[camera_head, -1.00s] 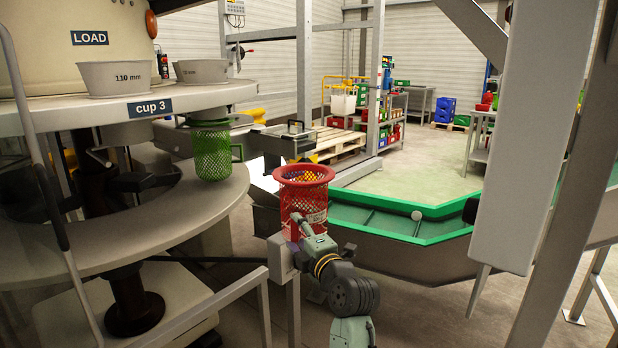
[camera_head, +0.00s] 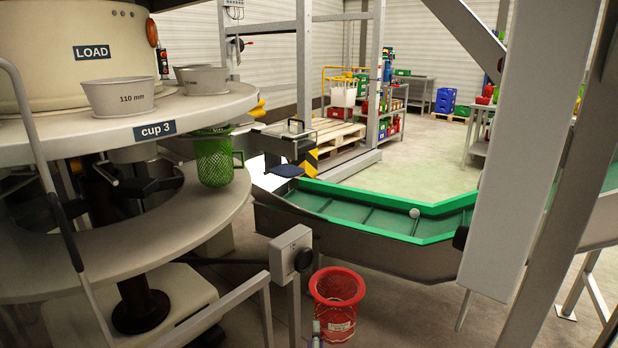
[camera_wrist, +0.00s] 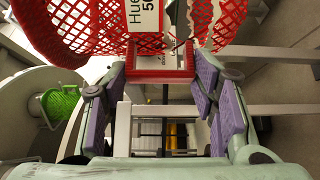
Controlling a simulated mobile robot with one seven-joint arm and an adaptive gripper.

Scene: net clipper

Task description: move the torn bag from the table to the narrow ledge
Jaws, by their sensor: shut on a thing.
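A red mesh bag (camera_head: 338,299) with an open round rim and a white label is low at the bottom centre of the head view, in front of the conveyor. In the wrist view the red mesh (camera_wrist: 80,30) fills the top, with a ragged gap in it right of the label. In the head view only a small part of my arm shows at the bottom edge, beside the bag. I cannot tell which surface is the narrow ledge.
A round machine with a lower white ring (camera_head: 190,225) stands left. A green mesh bag (camera_head: 213,158) hangs under cup 3. A grey switch box (camera_head: 290,252) on a rail is left of the red bag. The green-edged conveyor (camera_head: 370,210) lies behind; a grey post (camera_head: 515,150) stands right.

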